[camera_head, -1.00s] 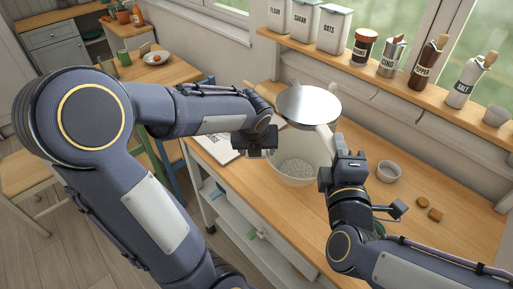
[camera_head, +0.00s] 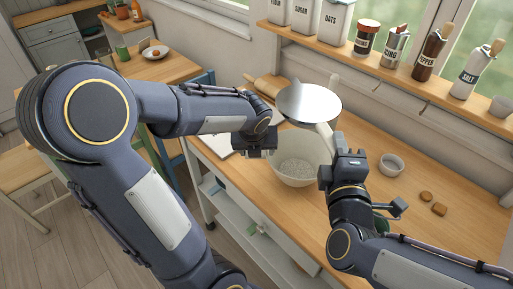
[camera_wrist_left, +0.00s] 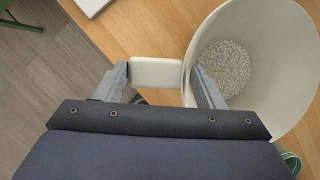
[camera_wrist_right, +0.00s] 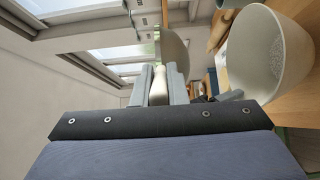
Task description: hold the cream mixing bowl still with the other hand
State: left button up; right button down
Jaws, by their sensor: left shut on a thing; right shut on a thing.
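The cream mixing bowl (camera_head: 314,150) stands upright on the wooden worktop, with pale grains inside. In the left wrist view, my left gripper (camera_wrist_left: 162,88) is shut on a cream block-like handle at the side of the bowl (camera_wrist_left: 285,70). In the head view this left gripper (camera_head: 268,150) is at the bowl's left edge. My right gripper (camera_head: 334,154) is at the bowl's right side, shut on the pale handle (camera_wrist_right: 158,88) of a round metal tool. The tool's shiny disc (camera_head: 309,103) is above the bowl's far side. The disc's exact kind is unclear.
A small bowl (camera_head: 391,164) and several brown pieces (camera_head: 439,209) lie to the right. A rolling pin (camera_head: 262,88) is behind my left gripper. A shelf (camera_head: 400,83) with canisters and bottles runs along the window.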

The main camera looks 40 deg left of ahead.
pick_arm(q)
jog(key=shift+f+b, duration=1)
jog(key=shift+f, duration=0.5)
jog(key=shift+s+f, duration=0.1)
jog(key=shift+f, duration=0.05)
jog(key=o, duration=1.5)
jog(key=c, duration=1.3)
jog(key=shift+c, duration=0.2)
